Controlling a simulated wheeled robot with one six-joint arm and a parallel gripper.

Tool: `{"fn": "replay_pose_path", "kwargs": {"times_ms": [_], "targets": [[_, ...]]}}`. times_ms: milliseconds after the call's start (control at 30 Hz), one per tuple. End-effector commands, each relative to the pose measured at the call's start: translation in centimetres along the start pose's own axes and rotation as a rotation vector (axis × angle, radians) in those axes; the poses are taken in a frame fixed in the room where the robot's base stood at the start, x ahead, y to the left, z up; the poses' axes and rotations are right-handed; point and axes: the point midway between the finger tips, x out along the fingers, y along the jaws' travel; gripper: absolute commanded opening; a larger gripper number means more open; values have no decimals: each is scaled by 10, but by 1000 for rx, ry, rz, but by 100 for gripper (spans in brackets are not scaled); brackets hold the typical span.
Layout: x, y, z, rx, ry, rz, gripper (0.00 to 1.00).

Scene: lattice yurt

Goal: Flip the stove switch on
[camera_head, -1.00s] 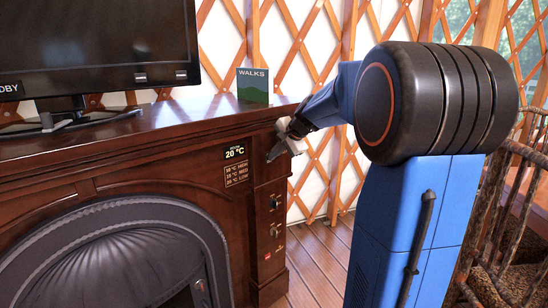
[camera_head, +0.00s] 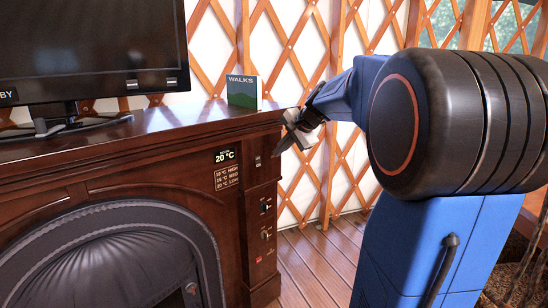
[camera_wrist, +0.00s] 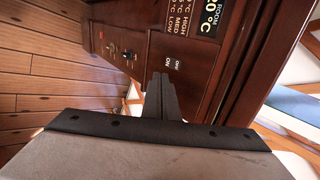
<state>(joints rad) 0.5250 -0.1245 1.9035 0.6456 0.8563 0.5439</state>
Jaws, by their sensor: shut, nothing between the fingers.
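The stove (camera_head: 130,190) is a dark wooden fireplace-style unit with an arched black metal front. Its right column carries a small switch (camera_head: 257,161) near the top. In the wrist view the panel (camera_wrist: 205,85) bears ON and OFF labels (camera_wrist: 172,64), just beyond my fingertips. The switch lever is not clear there; my fingers may cover it. My gripper (camera_head: 281,148) is shut and empty, at the upper right edge of the column, close to the switch; contact cannot be told. Its fingers also show in the wrist view (camera_wrist: 160,80).
A temperature display (camera_head: 225,156) reads 20 °C. More controls (camera_head: 266,206) sit lower on the column. A green WALKS book (camera_head: 243,92) and a television (camera_head: 90,50) stand on the mantel. Wooden floor (camera_head: 315,262) is free to the right, before the lattice wall.

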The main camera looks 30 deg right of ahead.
Motion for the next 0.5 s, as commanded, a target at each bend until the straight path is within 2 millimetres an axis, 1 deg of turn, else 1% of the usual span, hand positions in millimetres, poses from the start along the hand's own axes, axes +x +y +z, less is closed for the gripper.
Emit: {"fn": "replay_pose_path", "kwargs": {"times_ms": [33, 100, 200, 500], "targets": [[-8, 0, -1, 0, 2, -1, 0], [-15, 0, -1, 0, 2, -1, 0], [-22, 0, 0, -1, 1, -1, 0], [-25, 0, 0, -1, 0, 0, 0]]}}
